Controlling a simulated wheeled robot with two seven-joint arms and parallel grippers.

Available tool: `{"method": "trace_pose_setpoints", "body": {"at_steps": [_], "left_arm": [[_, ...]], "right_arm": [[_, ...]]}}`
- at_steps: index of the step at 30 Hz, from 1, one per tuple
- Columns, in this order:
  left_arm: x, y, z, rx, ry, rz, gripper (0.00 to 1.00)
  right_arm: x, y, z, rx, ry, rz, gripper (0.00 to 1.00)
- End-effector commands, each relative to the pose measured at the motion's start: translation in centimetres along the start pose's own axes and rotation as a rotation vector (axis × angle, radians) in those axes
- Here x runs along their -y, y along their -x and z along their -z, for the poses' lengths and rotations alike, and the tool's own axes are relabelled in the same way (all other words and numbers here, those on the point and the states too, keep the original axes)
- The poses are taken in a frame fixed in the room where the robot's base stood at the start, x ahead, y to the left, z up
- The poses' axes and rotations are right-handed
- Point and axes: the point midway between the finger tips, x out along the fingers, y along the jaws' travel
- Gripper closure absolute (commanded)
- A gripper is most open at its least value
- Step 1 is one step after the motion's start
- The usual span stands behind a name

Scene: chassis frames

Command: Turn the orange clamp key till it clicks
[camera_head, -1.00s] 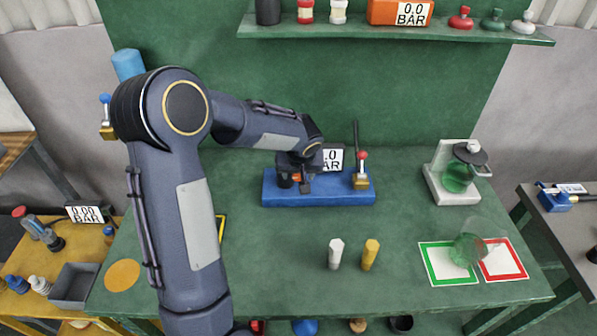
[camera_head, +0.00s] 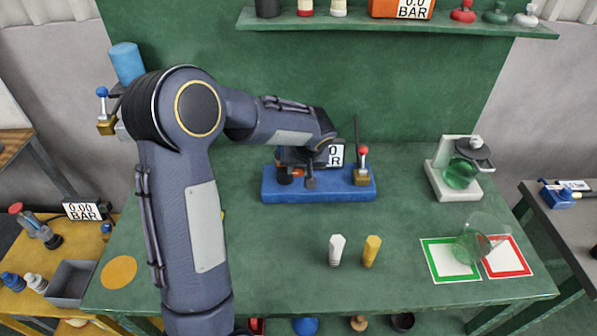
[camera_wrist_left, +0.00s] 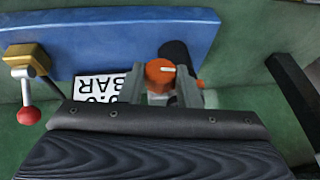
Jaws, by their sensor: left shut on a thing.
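The orange clamp key (camera_wrist_left: 160,72) shows in the left wrist view between the two grey fingers of my left gripper (camera_wrist_left: 161,88), which is shut on it. A white mark crosses the key's top, and an orange part sticks out to its right over a dark round body. In the head view my left gripper (camera_head: 298,176) is over the left part of the blue base (camera_head: 325,191), and only a bit of orange shows beside it. My wrist hides most of the key and part of the gauge reading BAR (camera_head: 336,155). My right gripper is not in view.
A brass valve with a red-knobbed lever (camera_head: 362,168) stands on the base's right end. A green flask (camera_head: 461,174) sits on a stand at right. The table front between is clear.

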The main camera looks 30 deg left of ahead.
Motion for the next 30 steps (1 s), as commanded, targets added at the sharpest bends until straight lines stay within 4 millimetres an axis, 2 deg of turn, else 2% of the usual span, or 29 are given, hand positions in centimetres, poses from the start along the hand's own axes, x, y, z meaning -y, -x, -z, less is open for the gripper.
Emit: {"method": "trace_pose_setpoints", "body": {"at_steps": [1, 9, 21, 30], "left_arm": [[-0.4, -0.4, -0.2, -0.003, -0.017, 0.031, 0.93], [-0.8, -0.4, -0.2, -0.004, -0.110, 0.256, 0.93], [-1.3, -0.5, -0.2, -0.003, -0.248, 0.594, 0.93], [-1.4, -0.6, -0.3, -0.003, -0.318, 0.767, 0.93]], "right_arm": [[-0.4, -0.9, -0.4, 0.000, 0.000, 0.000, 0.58], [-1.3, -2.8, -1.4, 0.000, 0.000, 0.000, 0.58], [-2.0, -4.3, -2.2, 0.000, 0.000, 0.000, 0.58], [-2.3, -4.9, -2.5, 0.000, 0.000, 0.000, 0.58]]}}
